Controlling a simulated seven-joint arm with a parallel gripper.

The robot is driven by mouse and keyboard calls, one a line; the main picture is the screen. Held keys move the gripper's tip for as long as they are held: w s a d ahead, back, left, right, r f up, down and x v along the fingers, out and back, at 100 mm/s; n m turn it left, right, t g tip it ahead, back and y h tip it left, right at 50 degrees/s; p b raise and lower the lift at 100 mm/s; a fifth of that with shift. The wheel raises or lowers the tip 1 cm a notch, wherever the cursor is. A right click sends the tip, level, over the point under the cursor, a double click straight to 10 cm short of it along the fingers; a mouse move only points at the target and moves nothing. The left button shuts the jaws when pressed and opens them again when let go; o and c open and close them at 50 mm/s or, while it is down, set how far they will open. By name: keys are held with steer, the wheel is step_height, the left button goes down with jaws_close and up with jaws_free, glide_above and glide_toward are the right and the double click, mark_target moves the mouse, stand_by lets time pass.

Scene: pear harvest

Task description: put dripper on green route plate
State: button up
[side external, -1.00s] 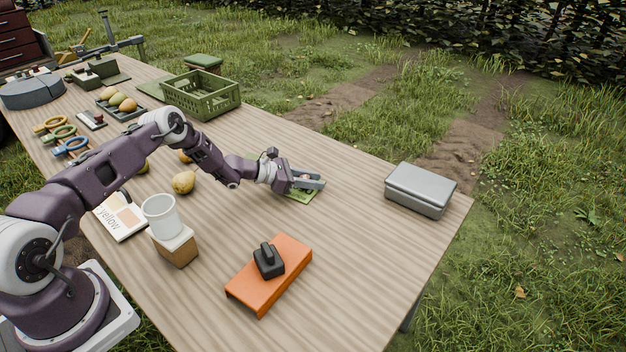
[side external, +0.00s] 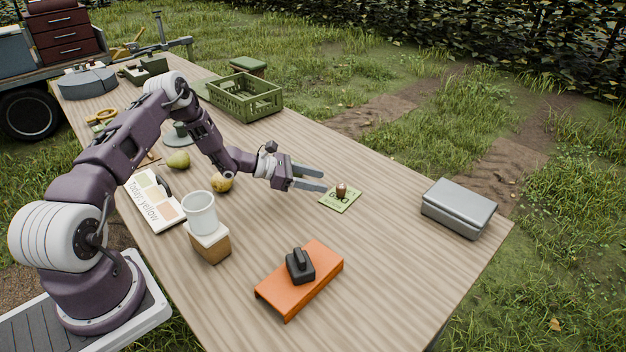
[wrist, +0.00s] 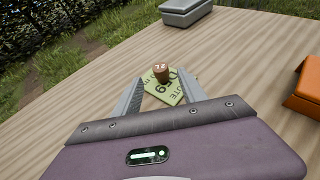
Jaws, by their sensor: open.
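The green route plate (side external: 350,205) lies flat on the table, and it also shows in the wrist view (wrist: 179,96). A small brown object (side external: 341,190) with a pale marked top stands upright on the plate; I take it for the dripper, though its shape is small in view. In the wrist view the brown object (wrist: 161,71) stands near the plate's far part. My gripper (side external: 324,180) is open and empty, just left of the plate in the side view. In the wrist view its fingers (wrist: 165,80) are spread, with the brown object beyond them, apparently untouched.
An orange stand (side external: 300,288) holds a black block (side external: 300,265). A white cup (side external: 200,212) sits on a wooden block (side external: 210,249). A grey case (side external: 459,207) is at right, and a green crate (side external: 245,97) is behind. Bare table surrounds the plate.

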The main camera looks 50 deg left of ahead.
steer(key=shift+s+a+r, duration=0.2)
steer(key=shift+s+a, duration=0.1)
steer(key=shift+s, duration=0.15)
steer(key=s+d+r+m+g+h, duration=0.1)
steer(key=d+r+m+g, duration=0.1)
steer(key=d+r+m, duration=0.4)
steer(key=s+d+r+m+g+h, duration=0.1)
steer(key=d+r+m+g, duration=0.2)
steer(key=r, duration=0.5)
steer(key=s+d+r+m+g+y, duration=0.1)
steer(key=s+d+r+m+g, duration=0.1)
steer(key=s+d+r+m, duration=0.65)
steer(key=s+d+r+m+g+y, duration=0.1)
steer(key=s+d+r+m+y, duration=0.1)
steer(key=s+r, duration=0.35)
steer(key=s+d+r+m+y, duration=0.2)
steer(key=s+d+m, duration=0.1)
steer(key=s, duration=0.5)
steer(key=s+a+m+t+y, duration=0.1)
steer(key=s+a+m+y, duration=0.1)
steer(key=s, duration=0.5)
steer(key=s+a+m+t+y, duration=0.1)
steer(key=s+a+m+y, duration=0.2)
steer(key=s, duration=0.5)
steer(key=shift+s+a+m+t, duration=0.3)
steer(key=shift+a+m, duration=0.15)
steer(key=shift+m, duration=0.2)
